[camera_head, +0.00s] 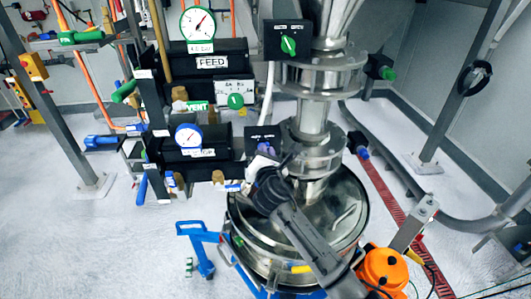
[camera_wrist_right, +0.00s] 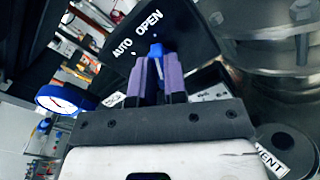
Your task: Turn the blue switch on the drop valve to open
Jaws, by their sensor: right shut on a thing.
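The drop valve's black switch box (camera_head: 258,133) is on the sifter column above the steel vessel. In the right wrist view the box's black panel (camera_wrist_right: 185,25) carries white AUTO and OPEN labels. The blue switch (camera_wrist_right: 156,50) shows just below the OPEN label. My right gripper (camera_head: 262,158) reaches up to the box from the lower right. In the wrist view its purple fingers (camera_wrist_right: 158,80) are shut on the blue switch, one on each side. The fingers hide much of the switch, so its exact angle is hard to tell. My left gripper is not in view.
The steel vessel (camera_head: 345,215) stands below, under my right arm. A box with a green switch (camera_head: 288,44) is higher on the column. A FEED panel (camera_head: 212,62) and a blue-rimmed gauge (camera_head: 188,136) are to the left. An orange part (camera_head: 384,268) is at lower right.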

